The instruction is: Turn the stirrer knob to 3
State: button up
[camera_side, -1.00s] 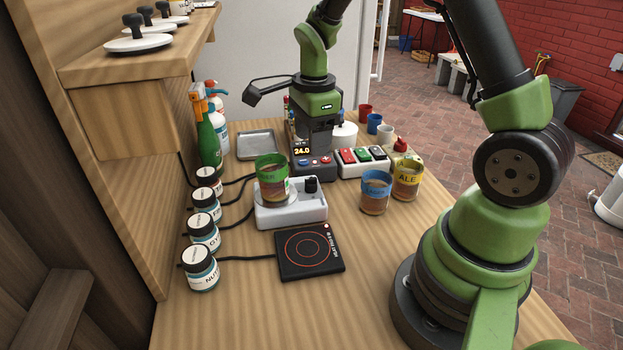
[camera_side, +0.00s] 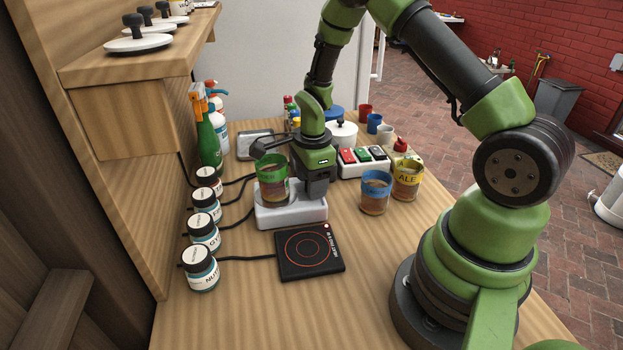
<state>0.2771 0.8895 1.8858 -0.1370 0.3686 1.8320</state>
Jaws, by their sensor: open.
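The white stirrer (camera_side: 290,217) stands near the middle of the wooden table. A beaker with a green band (camera_side: 272,182) and brownish contents sits on its left part. My gripper (camera_side: 314,198) points down over the right part of the stirrer, where the dark knob was seen earlier. The knob is now hidden behind my gripper, and so is its setting. My gripper's jaws are open; I cannot tell whether they are around the knob or just above it.
A black hot plate (camera_side: 309,252) lies in front of the stirrer. The blue-banded beaker (camera_side: 375,192) and yellow ALE beaker (camera_side: 407,180) stand to the right. Several lidded jars (camera_side: 200,268) line the left. A switch box (camera_side: 361,162) stands behind. The table's front is clear.

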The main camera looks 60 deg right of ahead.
jog(key=c, duration=0.9)
jog(key=shift+m, duration=0.3)
jog(key=m, duration=0.3)
jog(key=shift+m, duration=0.4)
jog(key=m, duration=0.4)
jog(key=shift+m+g, duration=0.3)
jog(key=shift+m, duration=0.1)
jog(key=o, duration=0.9)
